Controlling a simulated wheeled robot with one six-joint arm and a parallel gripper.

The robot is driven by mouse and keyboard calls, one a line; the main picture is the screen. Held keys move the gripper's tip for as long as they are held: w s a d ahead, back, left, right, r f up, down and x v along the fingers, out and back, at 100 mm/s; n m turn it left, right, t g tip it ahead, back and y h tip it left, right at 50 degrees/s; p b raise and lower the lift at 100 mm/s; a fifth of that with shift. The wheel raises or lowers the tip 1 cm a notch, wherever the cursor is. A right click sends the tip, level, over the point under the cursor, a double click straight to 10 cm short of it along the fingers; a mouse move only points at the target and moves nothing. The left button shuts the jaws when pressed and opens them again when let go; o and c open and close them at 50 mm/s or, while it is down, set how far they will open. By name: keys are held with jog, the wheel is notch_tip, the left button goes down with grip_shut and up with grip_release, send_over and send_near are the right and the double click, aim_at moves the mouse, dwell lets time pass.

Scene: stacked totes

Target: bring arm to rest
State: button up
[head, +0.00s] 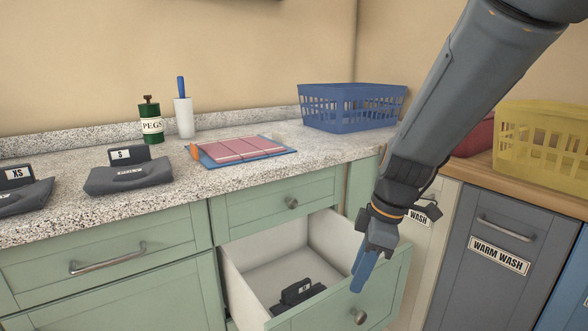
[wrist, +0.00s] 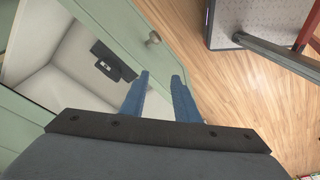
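My gripper (head: 359,284) hangs at the end of my arm, pointing down, over the front right of an open drawer (head: 255,278) in the head view.
The speckled counter (head: 230,183) holds dark folded garments with size tags (head: 128,177), a red-and-blue folding board (head: 240,150), a green PEGS jar (head: 151,122), a white roller and a blue basket (head: 352,108). A yellow basket (head: 541,140) stands right, above a WARM WASH bin (head: 500,255).

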jog(key=s+d+f+m+t+h, duration=0.2)
jog(key=s+d+f+m, duration=0.3)
jog(key=m, duration=1)
jog(key=s+a+f+n+g+b, duration=0.1)
jog(key=s+a+f+n+b, duration=0.3)
jog(key=a, duration=0.5)
jog(key=s+a+f+n+g+b, duration=0.2)
jog(key=s+a+b, duration=0.4)
jog(key=a, duration=0.3)
jog(key=d+r+m+p, duration=0.6)
jog(key=d+r+p, duration=1.2)
jog(key=r+p, duration=0.5)
jog(key=s+p, duration=0.1)
jog(key=p, duration=0.2)
jog(key=shift+d+r, duration=0.2)
jog(key=shift+d, duration=0.15)
